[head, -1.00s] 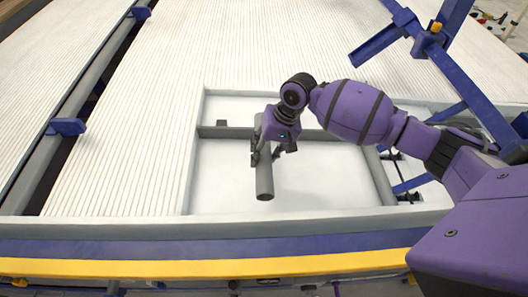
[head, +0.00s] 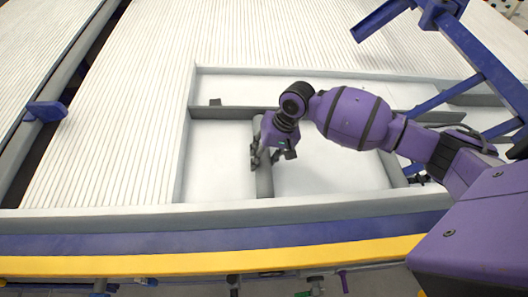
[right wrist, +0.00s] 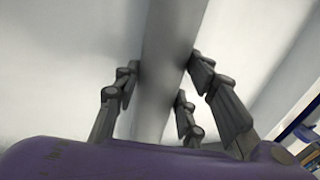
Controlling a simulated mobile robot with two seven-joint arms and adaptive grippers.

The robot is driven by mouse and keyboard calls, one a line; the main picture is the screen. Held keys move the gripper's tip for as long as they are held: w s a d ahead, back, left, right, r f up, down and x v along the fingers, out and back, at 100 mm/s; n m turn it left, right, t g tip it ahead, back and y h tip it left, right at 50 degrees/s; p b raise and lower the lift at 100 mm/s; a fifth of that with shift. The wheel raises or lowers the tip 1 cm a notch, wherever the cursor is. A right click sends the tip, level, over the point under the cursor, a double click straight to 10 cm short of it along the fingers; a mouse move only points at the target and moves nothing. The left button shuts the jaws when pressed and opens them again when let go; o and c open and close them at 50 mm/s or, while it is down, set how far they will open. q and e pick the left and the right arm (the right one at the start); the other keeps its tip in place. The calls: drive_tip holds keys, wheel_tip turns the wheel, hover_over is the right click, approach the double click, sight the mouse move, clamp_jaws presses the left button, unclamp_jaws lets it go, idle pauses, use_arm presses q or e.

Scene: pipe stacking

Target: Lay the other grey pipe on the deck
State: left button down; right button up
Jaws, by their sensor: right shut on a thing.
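My right gripper (head: 265,161) is shut on a grey pipe (head: 264,182) over the recessed white deck (head: 325,171). The pipe lies lengthwise from the cross bar towards the near rim. Its far part is partly hidden by my gripper. In the right wrist view the grey pipe (right wrist: 169,70) runs between my fingers (right wrist: 160,95), with pale deck behind it. I cannot tell whether the pipe touches the deck. My left gripper is not in view.
A grey rim (head: 120,219) and blue and yellow edge bands (head: 200,264) bound the near side. A grey cross bar (head: 235,113) divides the recess. Blue beams (head: 470,65) stand at the right. White deck is bare on both sides of the pipe.

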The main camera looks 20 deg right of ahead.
drive_tip(key=o, duration=1.4)
drive_tip(key=shift+c, duration=0.2)
drive_tip(key=v, duration=1.2)
